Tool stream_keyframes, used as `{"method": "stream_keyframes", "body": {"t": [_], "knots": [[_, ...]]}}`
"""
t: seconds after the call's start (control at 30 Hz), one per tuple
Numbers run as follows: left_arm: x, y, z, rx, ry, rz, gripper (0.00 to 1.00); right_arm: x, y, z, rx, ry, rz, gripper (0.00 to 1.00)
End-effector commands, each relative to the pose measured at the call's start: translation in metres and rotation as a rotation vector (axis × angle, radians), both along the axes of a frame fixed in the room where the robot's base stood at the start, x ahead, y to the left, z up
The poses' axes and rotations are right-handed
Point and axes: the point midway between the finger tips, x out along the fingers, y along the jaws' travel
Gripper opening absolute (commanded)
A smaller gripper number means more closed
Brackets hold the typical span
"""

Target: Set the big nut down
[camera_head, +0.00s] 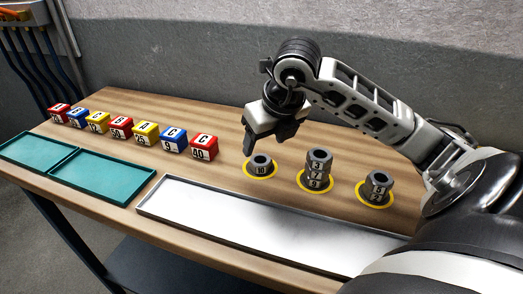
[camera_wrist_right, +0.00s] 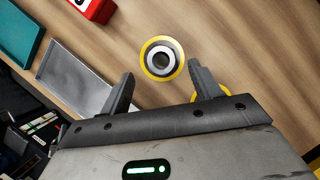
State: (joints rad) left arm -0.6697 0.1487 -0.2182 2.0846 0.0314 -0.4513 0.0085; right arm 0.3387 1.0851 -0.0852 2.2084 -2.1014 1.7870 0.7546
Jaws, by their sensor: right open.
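A dark grey nut marked 10 (camera_head: 261,166) sits alone inside the leftmost yellow ring on the wooden bench. In the right wrist view the nut (camera_wrist_right: 162,74) lies in its ring just beyond my fingertips, between their lines. My right gripper (camera_head: 271,139) is open and empty, above and slightly beyond this nut; its two fingers also show in the right wrist view (camera_wrist_right: 160,84). A stack of several nuts (camera_head: 318,168) stands in the middle ring. A shorter stack (camera_head: 377,188) stands in the right ring. My left gripper is not in view.
A long white tray (camera_head: 270,222) lies along the bench's front. Two teal trays (camera_head: 100,178) lie at front left. A row of red, blue and yellow lettered blocks (camera_head: 120,128) stands left of the nuts. The bench behind the nuts is clear up to the grey wall.

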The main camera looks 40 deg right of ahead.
Motion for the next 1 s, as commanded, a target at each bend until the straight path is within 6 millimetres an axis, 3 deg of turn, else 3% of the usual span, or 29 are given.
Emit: {"method": "stream_keyframes", "body": {"t": [0.1,0.33,1.0], "knots": [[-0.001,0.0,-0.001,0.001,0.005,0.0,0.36,-0.009,0.001,0.026,-0.003,-0.006,0.0,0.63],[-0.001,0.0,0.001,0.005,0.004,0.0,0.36,-0.021,0.004,0.053,-0.001,-0.001,-0.001,0.63],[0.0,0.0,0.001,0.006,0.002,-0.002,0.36,-0.023,0.004,0.057,0.0,0.001,0.0,0.63]]}}
